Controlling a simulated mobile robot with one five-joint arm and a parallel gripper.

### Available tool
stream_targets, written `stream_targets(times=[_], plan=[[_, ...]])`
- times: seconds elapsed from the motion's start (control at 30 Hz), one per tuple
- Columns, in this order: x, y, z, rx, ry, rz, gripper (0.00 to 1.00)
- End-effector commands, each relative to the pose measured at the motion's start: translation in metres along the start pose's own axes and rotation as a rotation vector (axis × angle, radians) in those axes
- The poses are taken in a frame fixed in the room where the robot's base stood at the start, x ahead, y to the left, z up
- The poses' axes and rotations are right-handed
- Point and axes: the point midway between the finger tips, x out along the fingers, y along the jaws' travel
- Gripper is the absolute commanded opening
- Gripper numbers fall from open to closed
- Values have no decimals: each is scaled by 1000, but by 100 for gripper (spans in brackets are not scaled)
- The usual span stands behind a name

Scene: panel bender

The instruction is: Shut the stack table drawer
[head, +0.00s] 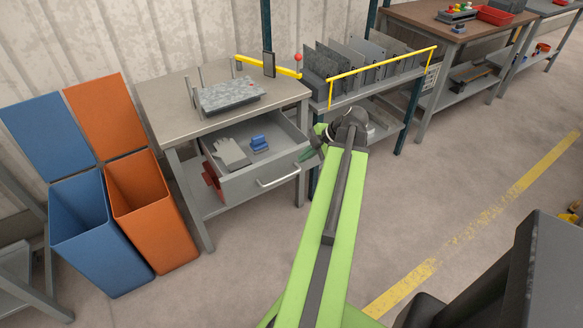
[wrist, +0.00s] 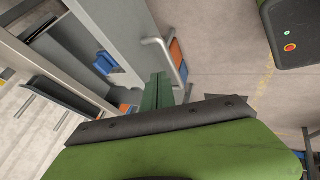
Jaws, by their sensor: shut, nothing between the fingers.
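The stack table (head: 160,92) stands by the wall in the head view. Its grey drawer (head: 262,184) is pulled out, with a bar handle (head: 279,175) on the front. A pale glove (head: 230,153) and a blue item (head: 259,143) lie inside. My gripper (head: 307,154) is at the right end of the drawer front, its dark green fingers shut and empty. In the wrist view, the fingers (wrist: 160,80) point at the drawer front (wrist: 125,35) beside the handle (wrist: 157,42). I cannot tell whether they touch it.
A blue bin (head: 95,235) and an orange bin (head: 150,215) stand left of the table. A sheet rack (head: 365,85) with a yellow rail stands to the right. A dark machine (head: 510,275) fills the lower right. The floor before the drawer is clear.

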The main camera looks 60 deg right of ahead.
Motion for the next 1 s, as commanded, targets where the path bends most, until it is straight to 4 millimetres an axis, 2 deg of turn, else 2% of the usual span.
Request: stream_targets(times=[0.3,0.5,0.67,1.0], plan=[[61,-4,3,-1,1,-3,0],[91,-3,2,0,0,-2,0],[99,-1,1,1,-1,-2,0],[98,1,3,3,-2,-1,0]])
